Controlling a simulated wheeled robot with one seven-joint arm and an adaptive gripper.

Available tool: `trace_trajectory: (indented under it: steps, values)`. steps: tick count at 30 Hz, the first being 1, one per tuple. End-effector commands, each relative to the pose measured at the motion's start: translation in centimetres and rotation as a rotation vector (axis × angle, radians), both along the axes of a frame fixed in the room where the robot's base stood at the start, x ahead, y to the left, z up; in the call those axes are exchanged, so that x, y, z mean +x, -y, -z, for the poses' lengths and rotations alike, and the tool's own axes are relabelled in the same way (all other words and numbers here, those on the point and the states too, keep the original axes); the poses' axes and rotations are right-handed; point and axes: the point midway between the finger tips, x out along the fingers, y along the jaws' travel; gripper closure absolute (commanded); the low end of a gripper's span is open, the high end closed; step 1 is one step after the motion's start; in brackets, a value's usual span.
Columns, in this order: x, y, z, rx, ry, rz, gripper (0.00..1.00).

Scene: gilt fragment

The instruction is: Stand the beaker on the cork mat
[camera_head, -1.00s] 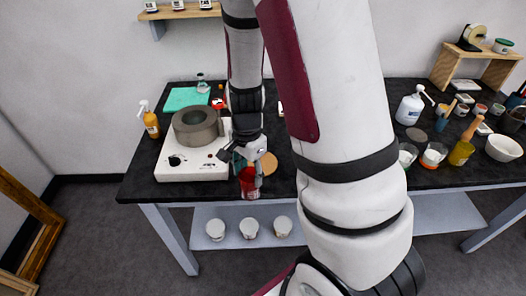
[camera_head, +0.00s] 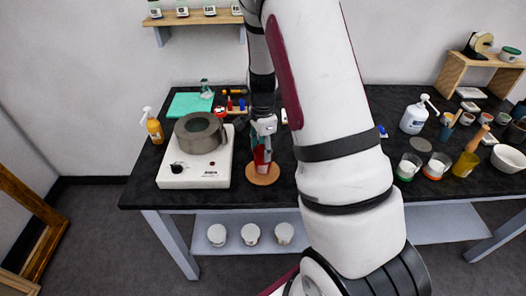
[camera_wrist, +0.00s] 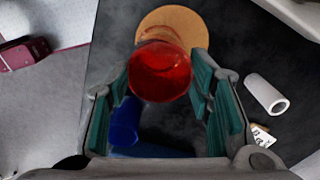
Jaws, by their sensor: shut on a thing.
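The beaker (camera_head: 262,166), holding something red, is between the fingers of my gripper (camera_head: 264,148) in the head view. It looks roughly upright. In the wrist view the red beaker (camera_wrist: 160,72) sits between the teal finger pads, and my gripper is shut on it. The round cork mat (camera_head: 262,179) lies on the black table right of the hot plate, below the beaker in the head view. In the wrist view the cork mat (camera_wrist: 180,20) shows beyond the beaker, which hides part of it. I cannot tell whether the beaker touches the mat.
A white hot plate (camera_head: 195,174) with a grey ring-shaped vessel (camera_head: 199,134) stands just left of the mat. An orange bottle (camera_head: 154,128) and teal sheet (camera_head: 188,104) are further left. Glass cups (camera_head: 408,167) and a white pump bottle (camera_head: 414,117) stand right of my arm.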

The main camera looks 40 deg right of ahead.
Motion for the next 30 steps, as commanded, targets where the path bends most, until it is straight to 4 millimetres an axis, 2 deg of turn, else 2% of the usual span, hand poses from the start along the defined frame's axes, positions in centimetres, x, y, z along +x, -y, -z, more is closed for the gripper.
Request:
trace_trajectory:
  steps: [9, 18, 30]
  values:
    - [2.0, 1.5, 0.3, 0.000, 0.000, 0.000, 0.99]
    - [1.7, 1.3, 3.3, 0.002, -0.003, 0.000, 0.99]
    - [1.9, 1.3, 3.9, 0.000, 0.000, 0.000, 0.99]
